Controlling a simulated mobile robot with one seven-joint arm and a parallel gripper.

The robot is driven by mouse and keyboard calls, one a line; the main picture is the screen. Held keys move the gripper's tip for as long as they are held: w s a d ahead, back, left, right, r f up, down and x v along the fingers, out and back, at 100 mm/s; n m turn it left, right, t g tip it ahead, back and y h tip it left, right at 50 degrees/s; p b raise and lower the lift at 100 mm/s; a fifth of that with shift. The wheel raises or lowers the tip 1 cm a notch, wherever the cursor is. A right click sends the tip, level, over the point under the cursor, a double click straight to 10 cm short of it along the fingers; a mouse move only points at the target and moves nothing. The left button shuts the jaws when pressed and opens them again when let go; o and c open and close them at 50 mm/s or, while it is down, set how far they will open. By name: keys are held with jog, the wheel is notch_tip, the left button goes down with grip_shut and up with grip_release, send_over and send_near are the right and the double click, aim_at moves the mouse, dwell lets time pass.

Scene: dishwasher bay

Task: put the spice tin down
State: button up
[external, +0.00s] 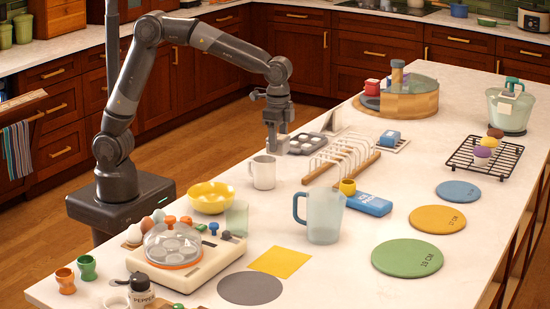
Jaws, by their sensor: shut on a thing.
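My gripper (276,138) points down over the white counter, left of the middle. It is shut on a small pale grey thing, which I take to be the spice tin (282,146). The fingers hide much of it, and no label shows. The tin is just behind and right of a white mug (263,174) and left of a grey muffin tin (308,144). I cannot tell whether it touches the counter.
A toast rack (340,158) on wooden rails stands right of the gripper. A glass jug (323,217), a blue box (369,205) and a yellow bowl (211,198) stand nearer. Round mats (407,258) lie at right. Bare counter (440,150) shows between the blue tub and the wire rack.

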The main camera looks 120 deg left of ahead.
jog(key=w+d+m, duration=0.1)
jog(key=w+d, duration=0.1)
jog(key=d, duration=1.7)
jog(key=w+a+f, duration=0.1)
jog(key=a+f, duration=0.1)
jog(key=a, duration=0.1)
jog(key=w+a+f, duration=0.2)
jog(key=a, duration=0.1)
jog(key=w+a+f, duration=0.1)
jog(key=a+f, duration=0.2)
jog(key=shift+w+a, duration=0.25)
jog(key=shift+a, duration=0.15)
jog(key=shift+f, duration=1.9)
jog(key=shift+f, duration=0.1)
jog(key=o, duration=1)
